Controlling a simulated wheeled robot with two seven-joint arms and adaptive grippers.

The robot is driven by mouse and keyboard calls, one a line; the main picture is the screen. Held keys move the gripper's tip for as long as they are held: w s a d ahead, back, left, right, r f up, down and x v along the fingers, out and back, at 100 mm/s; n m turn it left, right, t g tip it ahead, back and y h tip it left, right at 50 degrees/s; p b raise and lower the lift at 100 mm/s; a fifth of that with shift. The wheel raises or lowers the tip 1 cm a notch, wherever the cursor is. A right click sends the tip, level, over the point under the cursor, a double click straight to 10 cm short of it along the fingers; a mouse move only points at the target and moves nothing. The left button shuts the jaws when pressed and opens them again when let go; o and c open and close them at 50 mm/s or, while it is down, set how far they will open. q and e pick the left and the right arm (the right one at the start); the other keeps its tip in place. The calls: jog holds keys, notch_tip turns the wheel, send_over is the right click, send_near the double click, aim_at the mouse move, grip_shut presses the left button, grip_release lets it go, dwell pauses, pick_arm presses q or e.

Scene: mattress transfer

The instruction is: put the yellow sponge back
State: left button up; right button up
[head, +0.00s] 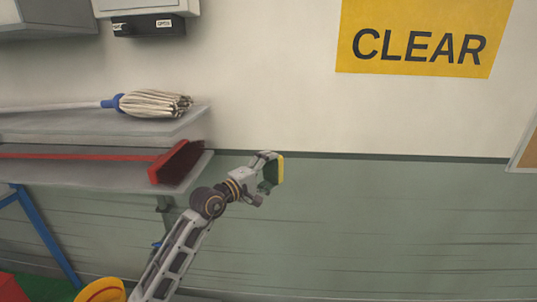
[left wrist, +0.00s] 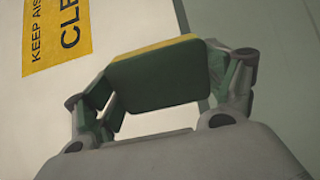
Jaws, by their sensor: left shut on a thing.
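The yellow sponge (head: 280,170) has a yellow layer and a dark green layer. My left gripper (head: 266,176) is shut on it in the head view and holds it in the air before the wall, right of the shelf ends. In the left wrist view the sponge (left wrist: 155,78) lies between the two fingers of the left gripper (left wrist: 160,90), its green face towards the camera and a yellow edge on top. My right gripper is in neither view.
A grey shelf (head: 60,125) at the left bears a mop (head: 150,104). The shelf below (head: 95,175) bears a red broom (head: 175,163). A yellow sign (head: 420,38) is on the wall. The right side is free.

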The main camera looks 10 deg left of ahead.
pick_arm(q)
jog(key=s+a+f+n+t+y, duration=0.1)
jog(key=s+a+f+n+y, duration=0.1)
jog(key=s+f, duration=0.4)
jog(key=s+a+f+n+t+y+b, duration=0.1)
jog(key=s+a+f+y, duration=0.3)
jog(key=f, duration=1.1)
jog(key=s+a+f+n+t+y, duration=0.1)
jog(key=s+a+f+n+y, duration=0.2)
jog(key=s+f, duration=0.5)
notch_tip(320, 180, down, 3)
jog(key=shift+a+r+n+y, duration=0.15)
jog(key=shift+a+n+y, duration=0.2)
jog(key=shift+y, duration=0.25)
jog(key=shift+s+a, duration=0.1)
jog(key=shift+s, duration=0.05)
